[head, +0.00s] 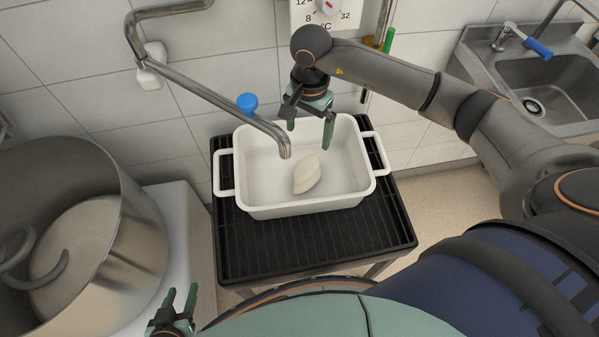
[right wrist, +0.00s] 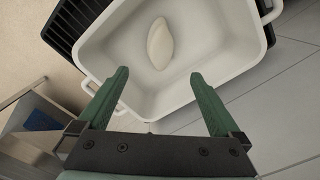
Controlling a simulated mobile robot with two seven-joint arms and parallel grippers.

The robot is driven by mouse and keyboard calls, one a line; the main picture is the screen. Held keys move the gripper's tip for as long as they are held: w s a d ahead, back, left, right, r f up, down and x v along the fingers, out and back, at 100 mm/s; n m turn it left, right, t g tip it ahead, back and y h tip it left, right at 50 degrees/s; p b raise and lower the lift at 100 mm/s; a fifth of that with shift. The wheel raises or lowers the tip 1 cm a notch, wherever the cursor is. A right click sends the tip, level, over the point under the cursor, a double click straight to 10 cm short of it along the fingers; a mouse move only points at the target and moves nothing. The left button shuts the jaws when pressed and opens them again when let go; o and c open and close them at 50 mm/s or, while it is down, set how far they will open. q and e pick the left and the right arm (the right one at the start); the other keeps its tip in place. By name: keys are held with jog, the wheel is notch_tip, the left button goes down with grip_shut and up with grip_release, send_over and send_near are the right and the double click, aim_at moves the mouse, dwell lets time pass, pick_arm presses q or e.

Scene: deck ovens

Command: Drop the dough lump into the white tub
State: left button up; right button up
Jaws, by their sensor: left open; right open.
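The dough lump (head: 307,174) is a pale, pointed oval lying on the floor of the white tub (head: 262,211). In the right wrist view the lump (right wrist: 160,43) lies inside the tub (right wrist: 233,95), apart from my fingers. My right gripper (head: 309,131) is open and empty above the back part of the tub; its open fingers (right wrist: 160,95) also show in the right wrist view. My left gripper (head: 181,302) is open and empty at the bottom left of the head view, near the mixer bowl and away from the tub.
The tub stands on a black ribbed rack (head: 320,243). A metal tap spout (head: 227,96) with a blue knob (head: 247,103) reaches over the tub's left part. A large steel mixer bowl (head: 130,235) with a hook stands at left. A sink (head: 550,85) is at the back right.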

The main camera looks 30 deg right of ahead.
notch_tip(320, 180, up, 4)
dwell(0.7)
